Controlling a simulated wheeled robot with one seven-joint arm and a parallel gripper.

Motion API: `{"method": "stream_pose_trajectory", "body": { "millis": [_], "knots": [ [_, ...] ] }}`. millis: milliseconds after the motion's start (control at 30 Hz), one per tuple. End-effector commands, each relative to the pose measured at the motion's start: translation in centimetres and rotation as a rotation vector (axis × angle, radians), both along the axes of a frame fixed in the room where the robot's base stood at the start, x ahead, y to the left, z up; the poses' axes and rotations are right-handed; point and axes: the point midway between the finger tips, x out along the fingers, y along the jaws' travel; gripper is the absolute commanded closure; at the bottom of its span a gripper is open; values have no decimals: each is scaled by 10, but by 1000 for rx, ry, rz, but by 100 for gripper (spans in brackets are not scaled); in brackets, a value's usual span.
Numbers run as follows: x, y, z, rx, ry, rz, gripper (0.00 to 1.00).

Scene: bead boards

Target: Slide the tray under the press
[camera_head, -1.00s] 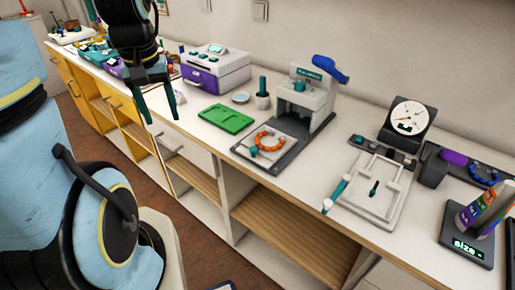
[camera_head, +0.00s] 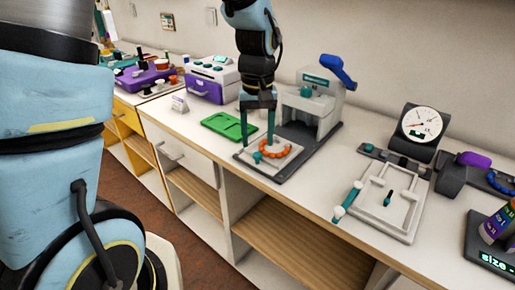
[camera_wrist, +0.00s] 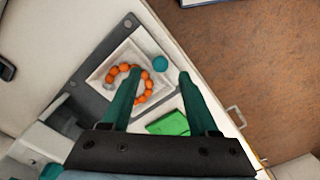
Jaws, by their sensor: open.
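The press (camera_head: 308,100), grey-white with a blue lever handle, stands upright at the back of a dark base plate (camera_head: 307,150). A white tray (camera_head: 251,163) sits at the front end of that plate, out in front of the press. An orange bead ring lies in the tray, and a teal knob (camera_head: 257,156) is at its front side. In the wrist view the tray (camera_wrist: 96,80), bead ring and teal knob (camera_wrist: 160,63) show between and beyond my fingers. My gripper (camera_head: 257,140) is open, pointing down above the tray's left part. In the wrist view its fingertips (camera_wrist: 160,75) straddle the knob's side of the tray.
A green board (camera_head: 228,127) lies left of the tray. A white-and-purple box (camera_head: 210,80) stands behind it. A white frame (camera_head: 384,200) and a dial gauge (camera_head: 420,124) are to the right. The counter's front edge runs close by the tray.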

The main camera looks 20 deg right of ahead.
Motion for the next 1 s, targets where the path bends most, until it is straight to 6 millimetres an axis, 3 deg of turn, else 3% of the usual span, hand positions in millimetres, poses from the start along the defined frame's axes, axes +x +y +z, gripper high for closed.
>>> {"method": "stream_pose_trajectory", "body": {
  "millis": [100, 300, 633, 1000],
  "knots": [
    [-1, 1, -19, 3, 2, -1, 40],
    [0, 1, -38, 1, 1, -1, 40],
    [0, 0, -41, 0, -1, -1, 40],
    [0, 0, -41, 0, -1, -1, 80]
  ]
}}
